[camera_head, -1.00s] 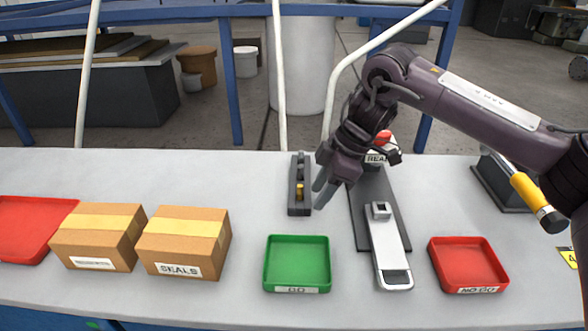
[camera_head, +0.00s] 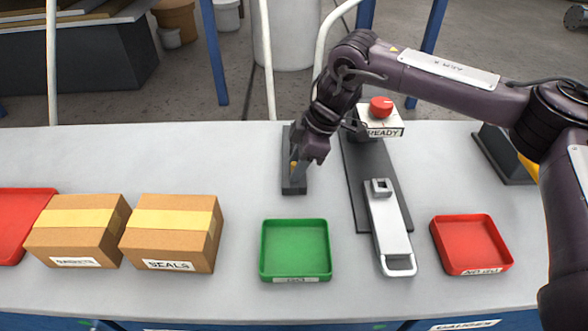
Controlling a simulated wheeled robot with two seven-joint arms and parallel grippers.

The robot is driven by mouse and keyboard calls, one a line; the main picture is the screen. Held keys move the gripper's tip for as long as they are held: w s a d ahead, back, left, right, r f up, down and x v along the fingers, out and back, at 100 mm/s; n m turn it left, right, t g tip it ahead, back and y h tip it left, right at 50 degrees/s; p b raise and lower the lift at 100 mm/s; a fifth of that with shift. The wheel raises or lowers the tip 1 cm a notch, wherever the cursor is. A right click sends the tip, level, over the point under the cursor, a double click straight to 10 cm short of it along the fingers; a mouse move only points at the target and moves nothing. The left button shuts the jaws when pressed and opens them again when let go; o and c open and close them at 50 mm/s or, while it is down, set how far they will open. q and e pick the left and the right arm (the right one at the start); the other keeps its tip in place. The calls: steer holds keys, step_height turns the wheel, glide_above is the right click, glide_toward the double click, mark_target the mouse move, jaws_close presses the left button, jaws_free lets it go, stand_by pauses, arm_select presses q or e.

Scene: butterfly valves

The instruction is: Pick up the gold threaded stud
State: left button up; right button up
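The gold threaded stud (camera_head: 293,167) shows as a small gold spot in a narrow dark holder (camera_head: 294,186) at the back middle of the bench. My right gripper (camera_head: 298,163) is down at the holder, right at the stud, and its fingers partly cover both. I cannot tell whether the fingers touch the stud or are closed on it. My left gripper is not in view.
A green tray (camera_head: 295,277) stands in front of the holder. A dark plate (camera_head: 358,190) with a silver gauge (camera_head: 388,225) and a red-knobbed READY box (camera_head: 381,118) lies to the right. A red NO GO tray (camera_head: 474,268) and SEALS carton (camera_head: 170,245) flank these.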

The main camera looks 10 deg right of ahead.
steer(key=shift+f, duration=0.15)
jaws_close()
stand_by(0.4)
